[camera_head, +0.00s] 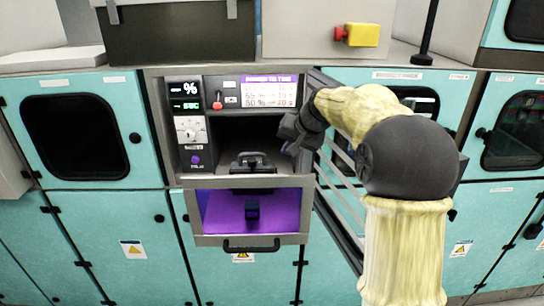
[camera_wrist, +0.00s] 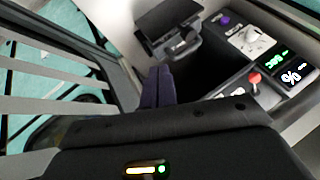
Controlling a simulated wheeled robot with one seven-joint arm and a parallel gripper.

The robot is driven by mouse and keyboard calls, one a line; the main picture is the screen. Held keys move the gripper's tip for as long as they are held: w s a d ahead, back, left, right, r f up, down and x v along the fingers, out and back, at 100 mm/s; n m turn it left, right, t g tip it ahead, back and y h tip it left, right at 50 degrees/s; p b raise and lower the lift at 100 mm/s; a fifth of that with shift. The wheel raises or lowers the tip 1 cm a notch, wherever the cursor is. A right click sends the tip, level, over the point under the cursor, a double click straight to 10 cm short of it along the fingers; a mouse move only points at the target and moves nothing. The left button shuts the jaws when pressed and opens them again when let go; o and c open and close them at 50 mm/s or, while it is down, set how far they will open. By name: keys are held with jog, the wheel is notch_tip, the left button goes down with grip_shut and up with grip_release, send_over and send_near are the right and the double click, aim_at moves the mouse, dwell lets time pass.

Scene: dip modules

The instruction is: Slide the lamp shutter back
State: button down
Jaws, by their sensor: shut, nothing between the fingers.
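The lamp shutter, as far as I can tell, is the dark plate with a raised black handle (camera_head: 252,162) in the open bay of the module. Its handle also shows in the wrist view (camera_wrist: 184,42), beyond my fingers. My gripper (camera_head: 292,146) is at the right side of the bay, up and to the right of the handle and apart from it. In the wrist view my fingers (camera_wrist: 158,88) are together with nothing between them. Below the shutter is a purple-lit chamber (camera_head: 275,212) with a small dark block (camera_head: 252,210) in it.
Left of the bay is a panel with green and white displays (camera_head: 185,105), a white dial (camera_head: 190,130), and a purple knob (camera_head: 196,160). A bar handle (camera_head: 252,245) is below.

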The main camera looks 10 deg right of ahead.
jog(key=w+a+f+p, duration=0.6)
jog(key=f, duration=0.1)
jog(key=shift+w+a+f, duration=0.25)
jog(key=shift+w+f, duration=0.05)
jog(key=shift+f, duration=0.1)
jog(key=shift+a, duration=0.1)
